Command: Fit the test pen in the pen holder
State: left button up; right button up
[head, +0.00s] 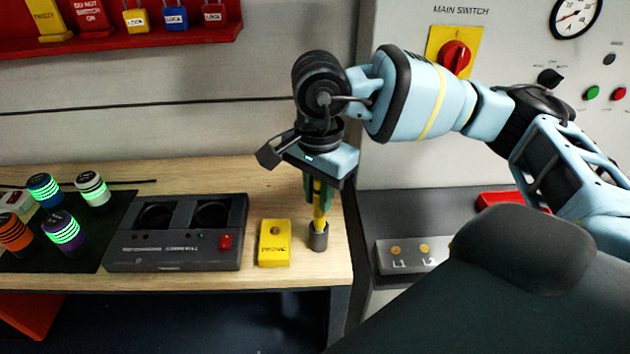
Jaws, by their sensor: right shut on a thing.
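The test pen (318,215) is yellow and upright. My right gripper (319,192) points down and is shut on its upper part. The lower end of the pen is at the mouth of the pen holder (319,240), a small dark grey cup near the right end of the wooden bench. The pen's tip is hidden, and I cannot tell how deep it sits in the cup. My left gripper is not in view.
A yellow block marked PROVE (274,244) stands just left of the holder. A dark two-well unit (180,236) and several lit cylinders stand further left. A box marked L1 and L2 (410,257) is at the right. The bench (271,186) is clear behind the holder.

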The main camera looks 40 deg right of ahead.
jog(key=shift+f, duration=0.8)
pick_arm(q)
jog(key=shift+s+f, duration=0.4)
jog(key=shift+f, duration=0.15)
pick_arm(e)
jog(key=shift+f, duration=0.15)
pick_arm(q)
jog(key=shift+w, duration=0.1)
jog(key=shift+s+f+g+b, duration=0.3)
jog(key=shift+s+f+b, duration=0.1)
jog(key=shift+b, duration=0.1)
pick_arm(e)
jog(key=shift+f, duration=0.55)
jog(key=o, duration=0.6)
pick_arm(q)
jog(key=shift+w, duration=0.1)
pick_arm(e)
jog(key=shift+r+p, duration=2)
jog(key=shift+r, duration=3.55)
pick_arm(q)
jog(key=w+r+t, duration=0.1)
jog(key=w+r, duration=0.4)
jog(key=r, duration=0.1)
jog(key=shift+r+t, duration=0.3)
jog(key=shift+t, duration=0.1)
